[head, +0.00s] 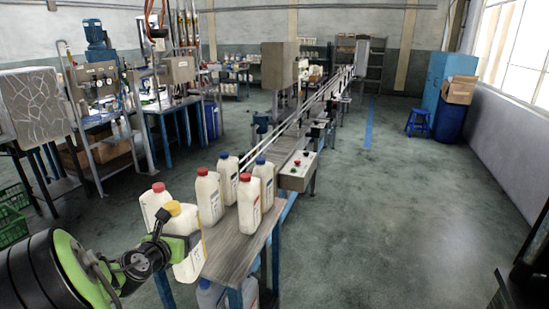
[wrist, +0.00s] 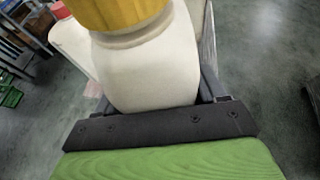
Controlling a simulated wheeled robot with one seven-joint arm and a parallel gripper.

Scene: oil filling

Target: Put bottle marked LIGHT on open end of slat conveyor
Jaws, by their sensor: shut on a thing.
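My gripper (head: 180,246) is shut on a white bottle with a yellow cap (head: 182,222), at the near left end of the wooden table. In the wrist view this bottle (wrist: 150,70) stands between the fingers, its yellow cap cut off by the top edge. I cannot read its label, so I cannot tell whether it is marked LIGHT. It looks upright; whether it touches the table is hidden. The slat conveyor (head: 317,102) runs away from the table's far end, beyond the other bottles.
Several white bottles with red caps (head: 249,205) and blue caps (head: 228,178) stand on the table (head: 232,256) between my gripper and the conveyor. A control box with red buttons (head: 298,172) sits beside the conveyor's near end. The floor to the right (head: 400,220) is clear.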

